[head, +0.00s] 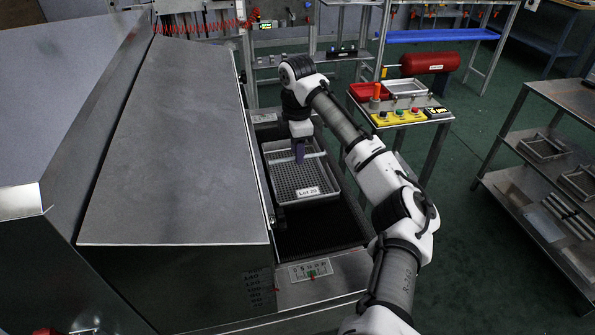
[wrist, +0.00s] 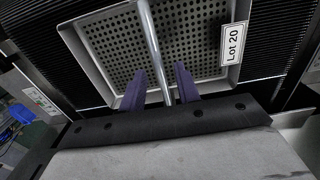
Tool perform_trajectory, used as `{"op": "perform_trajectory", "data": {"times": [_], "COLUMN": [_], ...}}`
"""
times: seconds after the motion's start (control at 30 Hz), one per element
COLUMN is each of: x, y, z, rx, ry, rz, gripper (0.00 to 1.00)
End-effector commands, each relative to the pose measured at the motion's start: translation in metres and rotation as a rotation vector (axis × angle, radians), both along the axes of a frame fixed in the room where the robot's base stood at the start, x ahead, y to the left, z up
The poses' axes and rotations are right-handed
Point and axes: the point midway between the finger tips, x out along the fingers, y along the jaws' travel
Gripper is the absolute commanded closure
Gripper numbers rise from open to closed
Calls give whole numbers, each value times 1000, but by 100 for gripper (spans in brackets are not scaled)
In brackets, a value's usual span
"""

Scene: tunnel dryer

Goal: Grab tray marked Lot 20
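The grey perforated tray (head: 285,181) marked Lot 20 rests on the dark ribbed belt beside the dryer housing. Its label (head: 308,192) faces front, and it reads Lot 20 in the wrist view too (wrist: 234,43). A metal bar handle (head: 314,156) spans the tray; in the wrist view the bar (wrist: 152,45) runs between my two purple fingers. Whether the fingertips are below bar height is hard to tell.
The sloped dryer housing (head: 180,140) stands close on the left of the tray. A stand with a button panel (head: 398,116) and a red bin (head: 368,92) is behind right. A shelf rack (head: 545,150) stands at the right. Green floor between is clear.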

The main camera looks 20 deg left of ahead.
Motion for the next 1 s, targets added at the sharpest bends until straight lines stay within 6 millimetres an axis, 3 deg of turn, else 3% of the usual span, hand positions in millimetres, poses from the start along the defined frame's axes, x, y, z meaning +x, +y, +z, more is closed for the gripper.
{"op": "perform_trajectory", "data": {"times": [0.2,0.47,0.73,1.0], "x": [0,0,0,0], "y": [-1,0,0,0], "z": [-27,-31,-31,-30], "rx": [-1,-1,-1,-1], "ry": [2,1,1,1], "rz": [0,0,0,0], "gripper": [68,68,100,100]}}
